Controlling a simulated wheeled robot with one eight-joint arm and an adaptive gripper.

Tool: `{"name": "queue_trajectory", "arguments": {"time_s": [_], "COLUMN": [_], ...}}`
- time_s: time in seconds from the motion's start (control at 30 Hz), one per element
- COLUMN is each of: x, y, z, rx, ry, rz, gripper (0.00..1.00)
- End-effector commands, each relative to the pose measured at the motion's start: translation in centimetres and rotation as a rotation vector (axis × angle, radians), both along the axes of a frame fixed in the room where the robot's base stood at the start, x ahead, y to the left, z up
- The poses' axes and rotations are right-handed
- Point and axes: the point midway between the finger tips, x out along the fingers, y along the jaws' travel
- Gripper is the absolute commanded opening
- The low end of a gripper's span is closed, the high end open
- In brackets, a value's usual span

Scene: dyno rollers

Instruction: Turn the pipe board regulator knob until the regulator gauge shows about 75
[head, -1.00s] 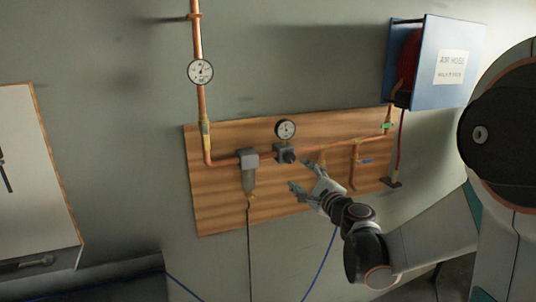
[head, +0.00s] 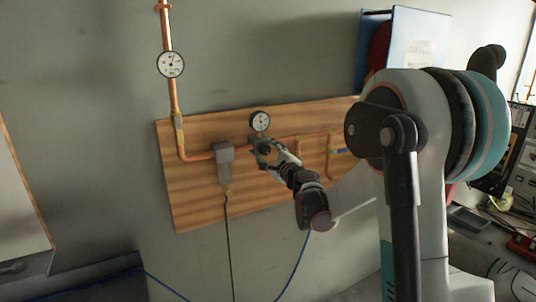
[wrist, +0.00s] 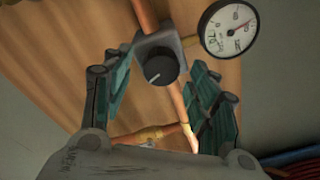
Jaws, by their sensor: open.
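The regulator knob (wrist: 161,70) is a dark round knob with a pale pointer line, on the front of a grey regulator body (wrist: 157,43) on the copper pipe. The regulator gauge (wrist: 228,27) is a round white dial with a red needle beside it; its reading is too small to tell. It also shows in the head view (head: 260,121), above the regulator. My gripper (wrist: 160,92) is open, with one green-padded finger on each side of the knob in the wrist view. In the head view my gripper (head: 268,155) is at the regulator and partly hides it. I cannot tell whether the fingers touch the knob.
The wooden pipe board (head: 195,205) also carries a grey filter unit (head: 224,155) left of the regulator and copper branches on the right. Another gauge (head: 170,64) is on the upright pipe. A blue hose box (head: 405,40) is at upper right.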

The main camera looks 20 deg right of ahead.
Motion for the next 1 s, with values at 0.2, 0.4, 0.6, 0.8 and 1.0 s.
{"name": "queue_trajectory", "arguments": {"time_s": [0.2, 0.4, 0.6, 0.8, 1.0], "x": [1.06, 1.07, 1.05, 1.04, 1.04], "y": [0.07, 0.06, 0.06, 0.07, 0.1], "z": [-0.02, 0.0, 0.0, -0.02, -0.06], "rx": [0.0, 0.0, 0.0, 0.007, 0.115], "ry": [0.0, 0.0, 0.0, 0.001, 0.014], "rz": [0.0, 0.0, 0.0, 0.001, 0.001], "gripper": [0.54, 0.54, 0.15, 0.1, 0.1]}}
